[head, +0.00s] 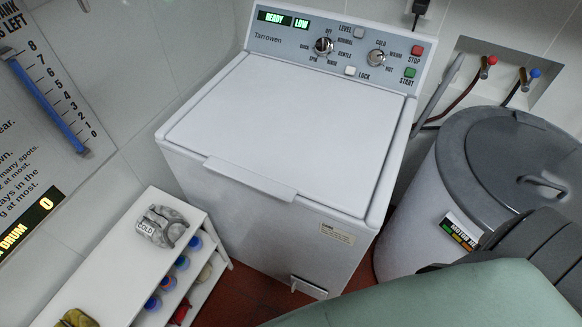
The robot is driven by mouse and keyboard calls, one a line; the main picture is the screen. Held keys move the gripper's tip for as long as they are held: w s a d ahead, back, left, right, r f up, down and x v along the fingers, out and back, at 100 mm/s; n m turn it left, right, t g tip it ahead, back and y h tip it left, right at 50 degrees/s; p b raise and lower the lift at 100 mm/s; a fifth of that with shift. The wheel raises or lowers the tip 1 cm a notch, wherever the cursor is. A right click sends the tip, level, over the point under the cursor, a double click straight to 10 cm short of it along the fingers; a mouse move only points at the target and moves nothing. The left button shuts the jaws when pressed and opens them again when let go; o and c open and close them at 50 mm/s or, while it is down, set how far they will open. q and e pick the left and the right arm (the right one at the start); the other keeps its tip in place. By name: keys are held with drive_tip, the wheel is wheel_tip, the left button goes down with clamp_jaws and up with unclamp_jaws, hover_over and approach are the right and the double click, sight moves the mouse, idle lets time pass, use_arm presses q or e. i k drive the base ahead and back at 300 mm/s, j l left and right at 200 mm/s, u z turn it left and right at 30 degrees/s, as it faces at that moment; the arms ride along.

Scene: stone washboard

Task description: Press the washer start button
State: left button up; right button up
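The white top-loading washer (270,235) stands in the middle of the head view with its lid (290,130) shut. Its control panel (340,42) is at the back. The green start button (410,72) is at the panel's right end, below the red stop button (416,50). The lit display (284,19) reads READY and LOW. The two dials are the cycle dial (323,45) and the temperature dial (376,57). Neither of my grippers shows fingertips in view, and nothing covers the start button.
A grey lidded bin (430,215) stands close to the washer's right side. Taps (487,66) with hoses are on the wall behind it. A low white shelf (100,265) with a grey bundle labelled COLD (163,226) stands front left. A sage-green surface (450,295) fills the lower right.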

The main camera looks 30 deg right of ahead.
sight(410, 72)
drive_tip(key=z, duration=1.6)
